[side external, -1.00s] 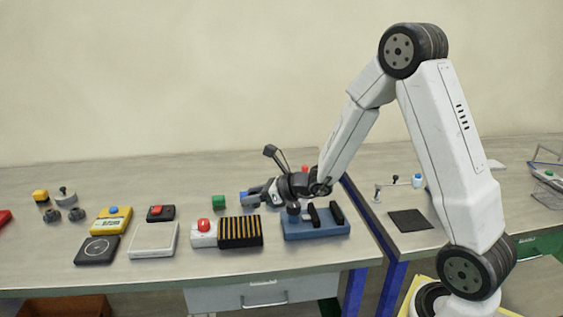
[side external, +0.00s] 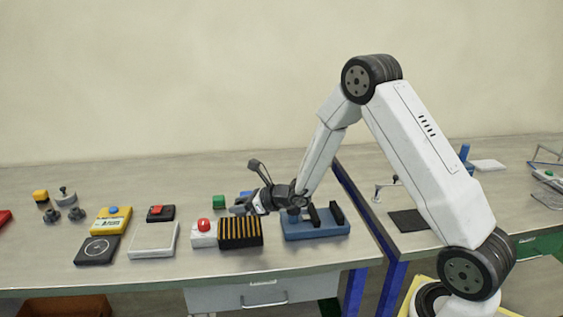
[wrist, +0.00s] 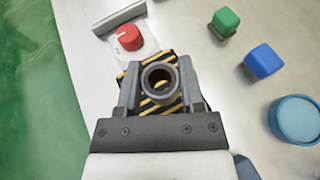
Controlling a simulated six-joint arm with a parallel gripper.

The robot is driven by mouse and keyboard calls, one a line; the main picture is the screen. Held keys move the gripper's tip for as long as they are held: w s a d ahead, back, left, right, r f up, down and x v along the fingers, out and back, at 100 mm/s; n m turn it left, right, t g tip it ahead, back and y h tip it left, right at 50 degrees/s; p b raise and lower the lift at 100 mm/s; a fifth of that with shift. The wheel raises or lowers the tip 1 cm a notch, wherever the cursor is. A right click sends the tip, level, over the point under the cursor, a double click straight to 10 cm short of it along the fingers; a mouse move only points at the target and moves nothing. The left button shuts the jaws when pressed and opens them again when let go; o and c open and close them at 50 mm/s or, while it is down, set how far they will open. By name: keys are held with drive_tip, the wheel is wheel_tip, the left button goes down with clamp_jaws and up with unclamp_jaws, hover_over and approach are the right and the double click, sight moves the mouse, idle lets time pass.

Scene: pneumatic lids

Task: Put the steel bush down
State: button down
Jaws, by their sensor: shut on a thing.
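The steel bush (wrist: 146,80), a grey hollow ring, is gripped between the two fingers of my gripper (wrist: 157,82) in the wrist view, its open bore facing the camera. Behind it in that view is the black-and-yellow striped block (wrist: 134,76). In the side view my gripper (side external: 240,208) is low over the back of the striped block (side external: 241,233). There I cannot make out the bush between the fingers, nor whether it touches the block.
A red-button box (side external: 203,238) stands directly left of the striped block. A blue fixture (side external: 318,231) with black bars is to its right. A green cube (side external: 218,202) and a blue cube (side external: 246,195) lie behind. A round blue thing (wrist: 298,119) shows in the wrist view.

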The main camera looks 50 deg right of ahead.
sight(240, 224)
drive_tip(key=shift+w+f, duration=0.5)
drive_tip(key=shift+f, duration=1.35)
drive_tip(key=shift+f, duration=0.15)
drive_tip(key=shift+c, duration=1.1)
unclamp_jaws()
drive_tip(key=shift+s, duration=0.1)
drive_tip(key=shift+v, duration=3.85)
